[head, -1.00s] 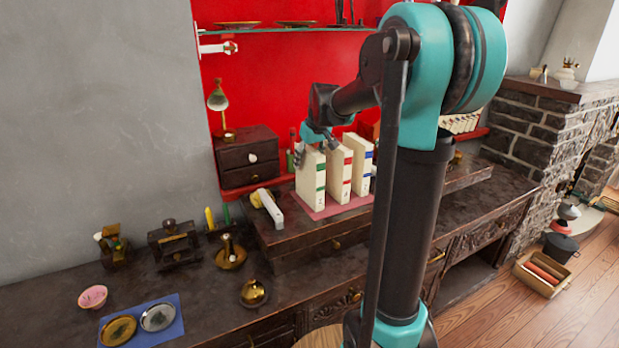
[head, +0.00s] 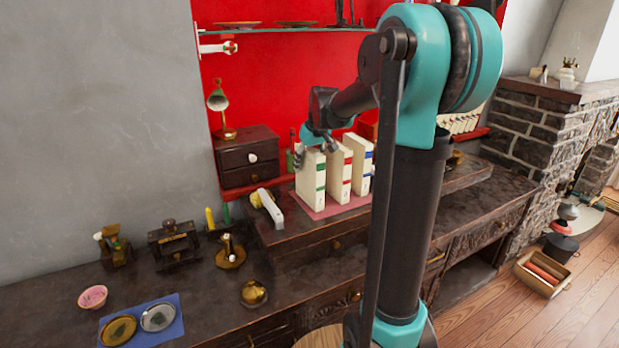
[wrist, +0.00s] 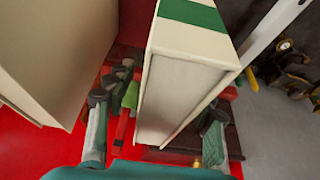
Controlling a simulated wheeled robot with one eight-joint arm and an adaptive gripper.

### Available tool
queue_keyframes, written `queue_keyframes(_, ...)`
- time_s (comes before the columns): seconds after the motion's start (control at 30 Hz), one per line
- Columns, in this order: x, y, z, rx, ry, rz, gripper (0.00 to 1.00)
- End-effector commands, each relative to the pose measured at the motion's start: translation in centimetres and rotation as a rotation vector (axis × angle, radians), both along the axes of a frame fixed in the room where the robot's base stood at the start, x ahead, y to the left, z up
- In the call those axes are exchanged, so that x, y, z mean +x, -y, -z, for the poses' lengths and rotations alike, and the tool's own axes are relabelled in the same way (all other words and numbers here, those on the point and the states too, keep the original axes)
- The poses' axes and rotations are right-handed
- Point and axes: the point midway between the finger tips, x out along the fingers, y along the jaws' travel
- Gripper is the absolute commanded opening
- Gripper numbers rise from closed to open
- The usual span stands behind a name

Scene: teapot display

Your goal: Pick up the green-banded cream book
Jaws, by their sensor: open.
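The green-banded cream book (head: 312,185) stands upright at the left end of a row of three cream books on a pink mat (head: 330,207). My gripper (head: 316,154) is at the top of this book, with its fingers spread. In the wrist view the green-banded book (wrist: 192,70) stands between my two open fingers (wrist: 155,122), with a gap visible on the left side. Whether the right finger touches the book I cannot tell.
A red-banded book (head: 341,177) stands close on the right, with a blue-banded book (head: 361,165) beyond it. A small dark drawer box (head: 246,155) stands behind left. A white-handled object (head: 268,208) lies left of the mat.

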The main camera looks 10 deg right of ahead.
Motion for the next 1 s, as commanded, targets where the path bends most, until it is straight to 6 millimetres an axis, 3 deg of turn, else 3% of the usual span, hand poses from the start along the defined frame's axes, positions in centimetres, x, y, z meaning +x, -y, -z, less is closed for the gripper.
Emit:
queue_keyframes(0.1, 0.00, 0.00, 0.00, 0.000, 0.000, 0.000, 0.51)
queue_keyframes(0.5, 0.00, 0.00, 0.00, 0.000, 0.000, 0.000, 0.01)
queue_keyframes(1.0, 0.00, 0.00, -0.07, 0.000, 0.000, 0.000, 0.00)
